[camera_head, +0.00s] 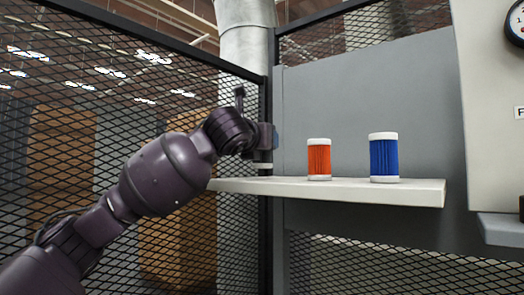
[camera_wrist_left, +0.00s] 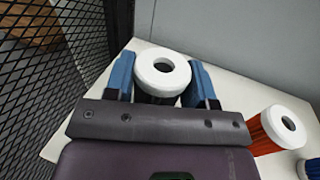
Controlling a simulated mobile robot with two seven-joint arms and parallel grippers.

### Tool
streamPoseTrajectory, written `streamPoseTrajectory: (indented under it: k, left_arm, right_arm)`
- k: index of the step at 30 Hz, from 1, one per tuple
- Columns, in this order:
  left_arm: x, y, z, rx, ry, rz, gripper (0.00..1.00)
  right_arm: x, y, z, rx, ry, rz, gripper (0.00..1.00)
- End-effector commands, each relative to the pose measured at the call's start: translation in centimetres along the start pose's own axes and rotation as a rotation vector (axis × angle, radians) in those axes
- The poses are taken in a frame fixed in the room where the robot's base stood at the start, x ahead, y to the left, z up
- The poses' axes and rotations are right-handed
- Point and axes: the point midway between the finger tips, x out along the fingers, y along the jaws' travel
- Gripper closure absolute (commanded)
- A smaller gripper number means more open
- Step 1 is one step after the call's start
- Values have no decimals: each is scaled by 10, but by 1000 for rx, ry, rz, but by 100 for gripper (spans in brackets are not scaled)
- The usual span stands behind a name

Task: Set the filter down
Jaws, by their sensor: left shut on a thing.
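My left gripper (camera_head: 274,138) is at the left end of a white shelf (camera_head: 340,191). In the left wrist view its two blue fingers (camera_wrist_left: 162,72) are shut on either side of a filter with a white ring-shaped cap (camera_wrist_left: 148,82). The filter's side is hidden by the gripper. In the head view only a white bit of this filter (camera_head: 262,166) shows below the gripper, close to the shelf top. I cannot tell whether it touches the shelf. My right gripper is not in view.
An orange filter (camera_head: 319,160) and a larger blue filter (camera_head: 384,158), both white-capped, stand upright on the shelf, right of the gripper. A black mesh fence (camera_head: 60,80) runs along the left. A grey panel (camera_head: 375,85) stands behind the shelf.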

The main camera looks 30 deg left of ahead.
Motion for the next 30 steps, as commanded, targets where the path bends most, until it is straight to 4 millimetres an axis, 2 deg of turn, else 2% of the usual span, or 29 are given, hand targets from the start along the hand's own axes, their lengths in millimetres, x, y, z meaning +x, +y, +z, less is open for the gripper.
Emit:
streamPoseTrajectory:
  k: [6, 19, 20, 24, 30]
  left_arm:
    - [0, 0, -20, 0, 0, 0, 76]
    - [0, 0, -24, 0, -1, 1, 76]
    - [0, 0, -24, 0, -1, 1, 45]
    - [0, 0, -24, -1, 0, 0, 24]
    - [0, 0, -24, -1, 0, 0, 24]
  right_arm:
    - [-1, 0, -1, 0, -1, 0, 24]
    - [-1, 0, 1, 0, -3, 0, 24]
    - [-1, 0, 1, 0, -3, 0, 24]
    - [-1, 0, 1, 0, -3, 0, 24]
    - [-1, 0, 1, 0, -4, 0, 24]
